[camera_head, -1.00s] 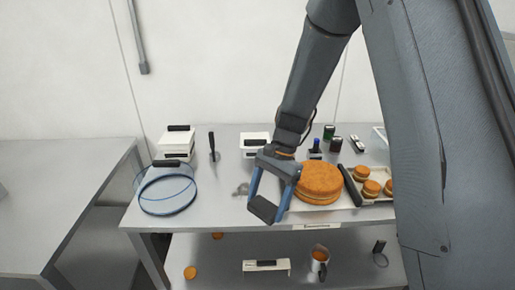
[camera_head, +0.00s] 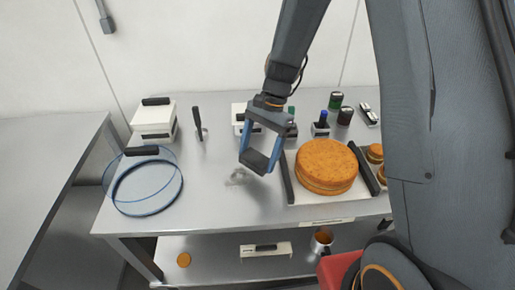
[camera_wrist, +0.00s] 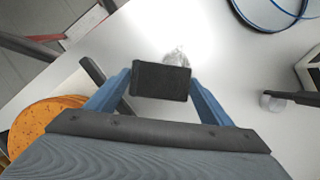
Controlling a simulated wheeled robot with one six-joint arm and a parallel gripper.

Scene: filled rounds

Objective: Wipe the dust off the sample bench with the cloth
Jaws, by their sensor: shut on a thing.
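My gripper (camera_head: 259,152) is shut on a dark rectangular pad, the cloth (camera_head: 255,162), held between its blue fingers. It is above the steel sample bench (camera_head: 215,207), left of the large orange cake. In the wrist view the cloth (camera_wrist: 160,81) sits between the fingertips and partly covers a grey smudge of dust. The dust (camera_head: 236,177) lies on the bench top to the lower left of the gripper, and also shows in the wrist view (camera_wrist: 177,57). The cloth looks raised off the bench; its exact height I cannot tell.
The cake (camera_head: 326,164) stands on a tray right of the gripper. A clear round cover with a blue rim (camera_head: 147,211) is at the left. A white box (camera_head: 153,119), a dark-handled tool (camera_head: 197,119) and small stamps (camera_head: 321,127) stand behind. Bench around the dust is clear.

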